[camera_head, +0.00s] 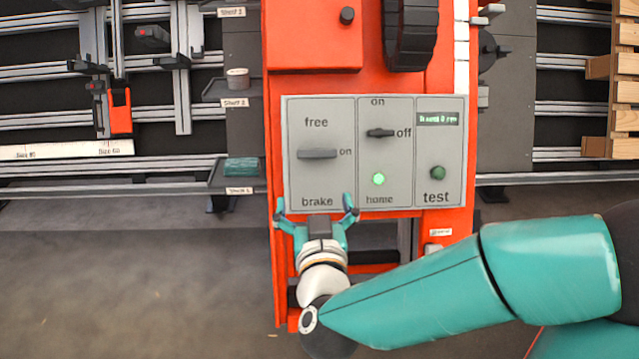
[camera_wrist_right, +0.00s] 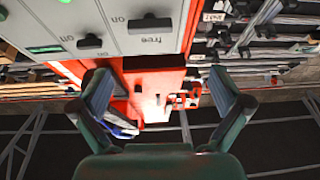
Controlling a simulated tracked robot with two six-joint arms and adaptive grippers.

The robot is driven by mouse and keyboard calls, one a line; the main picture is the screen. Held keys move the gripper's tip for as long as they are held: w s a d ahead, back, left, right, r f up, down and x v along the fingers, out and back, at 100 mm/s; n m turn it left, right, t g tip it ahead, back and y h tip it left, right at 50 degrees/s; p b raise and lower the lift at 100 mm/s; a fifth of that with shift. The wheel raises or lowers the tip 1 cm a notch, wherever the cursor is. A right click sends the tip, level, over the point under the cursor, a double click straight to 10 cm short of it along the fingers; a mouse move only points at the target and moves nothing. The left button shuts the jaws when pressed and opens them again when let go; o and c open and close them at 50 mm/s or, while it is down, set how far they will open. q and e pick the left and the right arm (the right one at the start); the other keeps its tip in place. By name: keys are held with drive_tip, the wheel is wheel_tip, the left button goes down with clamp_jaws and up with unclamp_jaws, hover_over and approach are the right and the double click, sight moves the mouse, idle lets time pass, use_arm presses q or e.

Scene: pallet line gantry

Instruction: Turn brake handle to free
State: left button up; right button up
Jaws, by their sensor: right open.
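The brake handle (camera_head: 317,153) is a dark grey bar on the left section of a grey control panel (camera_head: 340,180). It lies level, with its right end by the word "on"; "free" is printed above it and "brake" below. In the right wrist view the handle (camera_wrist_right: 150,20) shows near the top, with the lettering upside down. My right gripper (camera_head: 315,203) is open and empty at the panel's lower edge, below the handle and apart from it. Its spread fingers also show in the right wrist view (camera_wrist_right: 157,75). My left gripper is not in view.
Beside the handle are an on/off switch (camera_head: 380,133), a lit green home lamp (camera_head: 378,179) and a green test button (camera_head: 437,172). A black wheel (camera_head: 410,35) is above the panel. Shelves stand left, with a green object (camera_head: 241,167) on the lowest. Wooden pallets (camera_head: 625,90) stand right.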

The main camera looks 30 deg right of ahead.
sight(318, 155)
use_arm(q)
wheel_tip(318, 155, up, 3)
drive_tip(key=p, duration=0.4)
use_arm(e)
drive_tip(key=shift+h, duration=0.3)
drive_tip(key=x, duration=1.1)
drive_tip(key=d+x, duration=0.1)
drive_tip(key=x, duration=0.4)
drive_tip(key=shift+s+d, duration=0.15)
drive_tip(key=shift+d, duration=0.05)
